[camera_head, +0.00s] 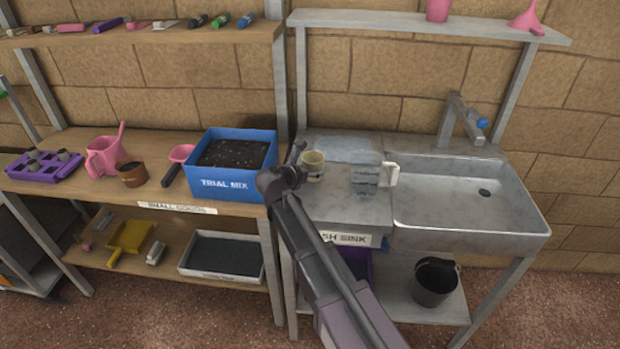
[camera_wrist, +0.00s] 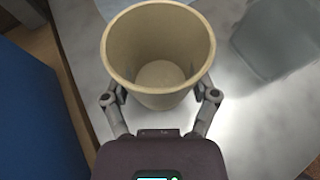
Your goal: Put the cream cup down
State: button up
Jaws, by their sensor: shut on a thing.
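The cream cup (camera_head: 314,165) is at the left end of the grey metal sink counter (camera_head: 345,208), near the wooden bench. In the wrist view the cream cup (camera_wrist: 158,88) is upright, and its inside looks empty. My gripper (camera_head: 297,168) reaches it from the front left. In the wrist view my gripper (camera_wrist: 163,95) is shut on the cup, with one finger on each side. I cannot tell whether the cup's base touches the counter.
A blue box labelled TRIAL MIX (camera_head: 232,181) stands close on the left. A see-through jug with a white handle (camera_head: 366,178) stands to the right, before the sink basin (camera_head: 465,195). A shelf (camera_head: 430,24) runs above. Some counter in front is clear.

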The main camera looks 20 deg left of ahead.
jog(key=shift+f+b, duration=0.6)
jog(key=shift+f, duration=0.3)
jog(key=shift+f, duration=0.15)
jog(key=o, duration=1)
jog(key=shift+r, duration=0.25)
jog(key=p+v, duration=0.4)
jog(key=v, duration=0.8)
jog(key=shift+d+p, duration=0.1)
jog(key=shift+p, duration=0.25)
